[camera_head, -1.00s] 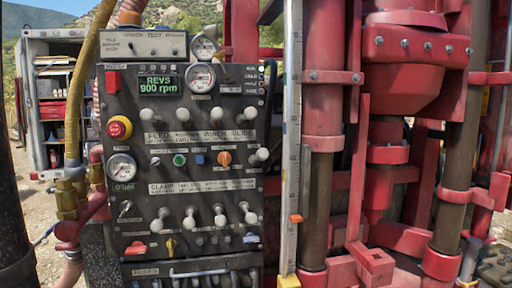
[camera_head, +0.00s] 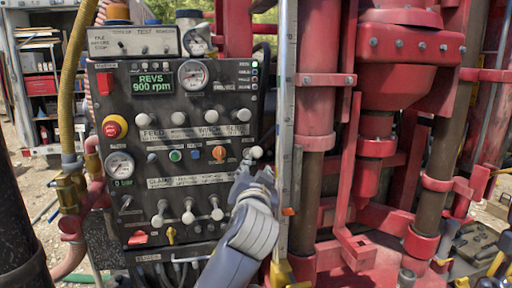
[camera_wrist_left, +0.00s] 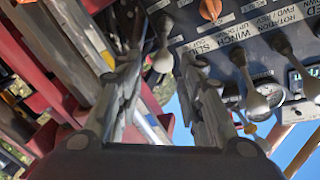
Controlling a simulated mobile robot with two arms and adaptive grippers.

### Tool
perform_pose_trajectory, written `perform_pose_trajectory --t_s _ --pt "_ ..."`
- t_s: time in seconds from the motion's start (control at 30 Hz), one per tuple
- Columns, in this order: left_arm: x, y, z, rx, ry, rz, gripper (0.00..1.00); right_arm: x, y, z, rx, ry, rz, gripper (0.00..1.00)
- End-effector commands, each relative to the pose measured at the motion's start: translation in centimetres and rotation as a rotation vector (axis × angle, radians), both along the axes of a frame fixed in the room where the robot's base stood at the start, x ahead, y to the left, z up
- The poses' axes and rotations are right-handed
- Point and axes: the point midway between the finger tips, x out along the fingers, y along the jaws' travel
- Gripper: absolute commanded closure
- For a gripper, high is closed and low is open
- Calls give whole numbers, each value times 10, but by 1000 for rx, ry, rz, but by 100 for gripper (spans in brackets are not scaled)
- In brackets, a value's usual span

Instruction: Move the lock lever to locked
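A short lever with a white knob (camera_head: 257,152) sticks out at the right edge of the dark control panel (camera_head: 200,105). Its label is too small to read, so I cannot confirm it as the lock lever. My left gripper (camera_head: 255,168) is just below this knob, in front of the panel. In the left wrist view the two fingers of the gripper (camera_wrist_left: 164,48) are apart, and a lever with a pale knob (camera_wrist_left: 163,62) shows between them. I cannot tell whether either finger touches it. The right gripper is not in view.
More white-knobbed levers (camera_head: 188,217) stand in rows on the panel. A red emergency button (camera_head: 114,127), an orange knob (camera_head: 219,153) and gauges (camera_head: 193,75) are also there. A vertical ruler-like rail (camera_head: 286,120) and red rig columns (camera_head: 316,80) stand close on the right.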

Motion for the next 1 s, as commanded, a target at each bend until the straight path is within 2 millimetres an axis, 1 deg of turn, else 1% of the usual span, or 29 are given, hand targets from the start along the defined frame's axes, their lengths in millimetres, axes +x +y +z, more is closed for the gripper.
perform_pose_trajectory --t_s 0.03,0.07,0.17,0.27,0.5,0.7,0.8,1.0 --pt "0 -2 9 5 -14 1 65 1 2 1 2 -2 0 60" --pt "1 -2 13 6 -20 2 65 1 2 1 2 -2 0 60" --pt "6 -2 18 10 -26 2 65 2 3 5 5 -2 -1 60" --pt "17 -1 18 11 -25 4 65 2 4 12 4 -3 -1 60" --pt "56 2 19 12 -25 3 65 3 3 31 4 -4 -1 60" --pt "84 4 18 11 -24 2 65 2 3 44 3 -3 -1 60" --pt "94 4 18 11 -26 3 65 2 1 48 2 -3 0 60" --pt "105 5 16 10 -26 1 65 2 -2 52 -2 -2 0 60"
